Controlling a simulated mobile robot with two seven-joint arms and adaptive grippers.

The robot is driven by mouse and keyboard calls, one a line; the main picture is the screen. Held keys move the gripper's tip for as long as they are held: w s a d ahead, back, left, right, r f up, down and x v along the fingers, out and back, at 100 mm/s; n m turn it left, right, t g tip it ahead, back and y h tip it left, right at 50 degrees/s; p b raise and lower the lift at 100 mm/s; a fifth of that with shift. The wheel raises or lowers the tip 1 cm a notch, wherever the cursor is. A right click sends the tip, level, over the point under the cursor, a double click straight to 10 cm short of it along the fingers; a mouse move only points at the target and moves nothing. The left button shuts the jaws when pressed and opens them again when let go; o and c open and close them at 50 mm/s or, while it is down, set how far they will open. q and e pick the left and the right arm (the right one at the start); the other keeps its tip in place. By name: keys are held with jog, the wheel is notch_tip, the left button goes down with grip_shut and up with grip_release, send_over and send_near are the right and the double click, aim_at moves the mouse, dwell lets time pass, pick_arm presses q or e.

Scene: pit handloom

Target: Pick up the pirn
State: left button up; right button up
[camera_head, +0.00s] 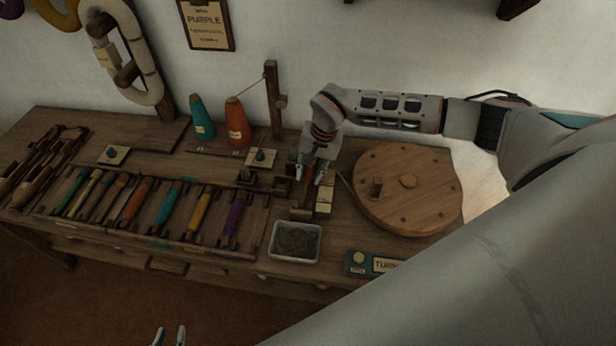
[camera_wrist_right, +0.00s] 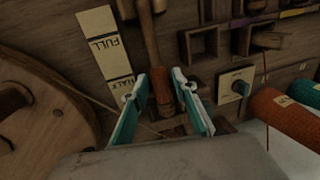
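A pirn with a band of orange-red thread on a wooden shaft (camera_wrist_right: 162,88) lies between the fingertips of my right gripper (camera_wrist_right: 161,84) in the right wrist view. The two teal-and-white fingers stand apart, one on each side of it, and do not look closed on it. In the head view my right gripper (camera_head: 313,174) points down at the bench beside the round wooden wheel, and it largely hides this pirn. My left gripper (camera_head: 169,337) is at the bottom edge of the head view, over the floor, its fingertips apart and empty.
A rack (camera_head: 150,238) of several coloured pirns lies on the bench. A round wooden wheel (camera_head: 430,178) is right of the right gripper, and a grey bin (camera_head: 295,241) in front. Orange (camera_head: 238,125) and teal (camera_head: 201,120) cones stand behind. A FULL/HALF label strip (camera_wrist_right: 105,43) lies close by.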

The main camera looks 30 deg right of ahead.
grip_shut()
jog(key=shift+r, duration=0.2)
